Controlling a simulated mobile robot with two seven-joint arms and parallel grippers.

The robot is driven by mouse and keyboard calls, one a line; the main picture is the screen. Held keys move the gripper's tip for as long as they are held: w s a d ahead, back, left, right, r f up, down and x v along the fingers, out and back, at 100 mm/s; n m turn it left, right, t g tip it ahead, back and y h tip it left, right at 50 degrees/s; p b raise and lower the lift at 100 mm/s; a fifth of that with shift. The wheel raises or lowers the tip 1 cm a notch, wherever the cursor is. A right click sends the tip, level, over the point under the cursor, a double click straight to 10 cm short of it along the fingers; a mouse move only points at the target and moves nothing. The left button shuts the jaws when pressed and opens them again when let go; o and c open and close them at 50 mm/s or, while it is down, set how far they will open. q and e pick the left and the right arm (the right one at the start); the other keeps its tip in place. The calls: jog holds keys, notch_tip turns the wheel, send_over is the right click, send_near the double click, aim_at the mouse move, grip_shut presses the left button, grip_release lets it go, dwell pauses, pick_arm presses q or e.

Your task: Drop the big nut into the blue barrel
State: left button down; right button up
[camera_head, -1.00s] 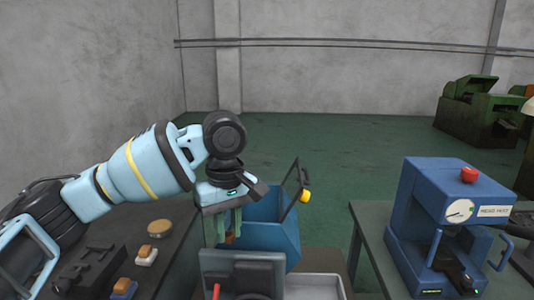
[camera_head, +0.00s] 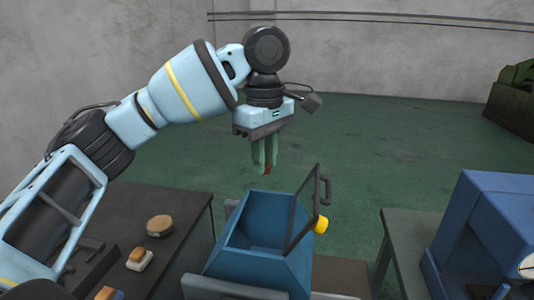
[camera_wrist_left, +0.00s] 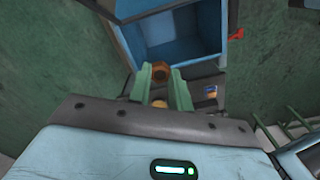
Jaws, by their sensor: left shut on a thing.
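My left gripper (camera_head: 266,158) has green fingers pointing down, shut on the big nut. The nut (camera_head: 268,169) is small and brownish-orange between the fingertips; in the left wrist view its ring shape shows (camera_wrist_left: 160,72). The blue barrel (camera_head: 255,275) is a box-shaped, open-topped container with a dark hinged frame standing up at its right. In the head view the nut appears above the barrel's far rim, apart from it. In the left wrist view the barrel's open inside (camera_wrist_left: 180,38) lies beyond the fingertips. My right gripper is not in view.
A dark table (camera_head: 180,200) at left holds a round tan disc (camera_head: 160,226) and small orange-topped blocks (camera_head: 139,258). A blue machine (camera_head: 485,225) stands on the right table (camera_head: 410,235). A yellow knob (camera_head: 321,224) sits beside the barrel's frame.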

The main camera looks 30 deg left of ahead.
aim_at(265, 192)
pick_arm(q)
jog(key=shift+w+f, duration=0.1)
jog(key=shift+f, duration=4.1)
jog(key=c, duration=1.2)
grip_release()
jog(key=shift+r, duration=0.1)
jog(key=shift+r, duration=3.8)
